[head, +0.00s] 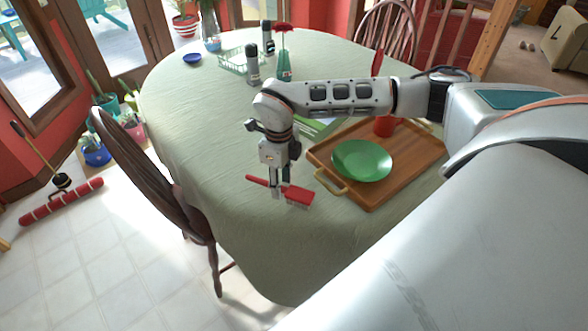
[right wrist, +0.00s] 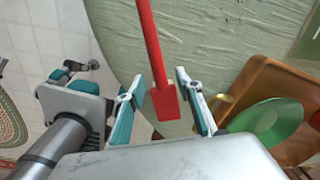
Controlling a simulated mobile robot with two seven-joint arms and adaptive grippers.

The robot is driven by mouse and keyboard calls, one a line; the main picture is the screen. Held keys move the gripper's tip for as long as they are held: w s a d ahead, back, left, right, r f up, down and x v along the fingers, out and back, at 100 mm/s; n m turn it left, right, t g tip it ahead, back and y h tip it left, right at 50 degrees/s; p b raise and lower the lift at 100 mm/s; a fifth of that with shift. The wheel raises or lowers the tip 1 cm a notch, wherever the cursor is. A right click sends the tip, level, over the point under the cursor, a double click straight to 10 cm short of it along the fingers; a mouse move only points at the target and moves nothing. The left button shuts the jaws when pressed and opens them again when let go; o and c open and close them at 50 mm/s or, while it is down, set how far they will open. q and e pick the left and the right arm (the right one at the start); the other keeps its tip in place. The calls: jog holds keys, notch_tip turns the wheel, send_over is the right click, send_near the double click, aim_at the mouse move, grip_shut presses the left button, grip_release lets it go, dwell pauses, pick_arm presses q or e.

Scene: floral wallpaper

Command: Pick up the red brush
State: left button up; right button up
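The red brush (head: 298,195) lies on the green-clothed table (head: 215,130), its handle toward the left in the head view. My right gripper (head: 277,193) points down at the brush, near where handle and head meet. In the right wrist view the brush head (right wrist: 165,103) shows in the gap between the two fingers of my right gripper (right wrist: 160,80), its handle running up the picture. The fingers are apart, with a gap visible on both sides of the brush. I cannot tell the exact height of the fingertips over the cloth.
A wooden tray (head: 328,180) with a green plate (head: 362,160) and a red cup (head: 384,126) stands close right of the brush. Bottles and a green dish rack (head: 232,62) stand farther back. A wooden chair (head: 150,170) is at the table's left edge.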

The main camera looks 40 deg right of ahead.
notch_tip(320, 180, down, 3)
jog(key=shift+r, duration=0.2)
pick_arm(q)
jog(key=shift+w+r, duration=0.2)
pick_arm(e)
grip_shut()
pick_arm(q)
jog(key=shift+w+r, duration=0.15)
pick_arm(e)
jog(key=shift+w, duration=0.1)
jog(key=shift+r, duration=0.1)
jog(key=shift+r, duration=0.55)
pick_arm(q)
jog(key=shift+r+p, duration=0.45)
jog(key=shift+r, duration=0.1)
pick_arm(e)
notch_tip(320, 180, up, 19)
jog(key=shift+f, duration=0.15)
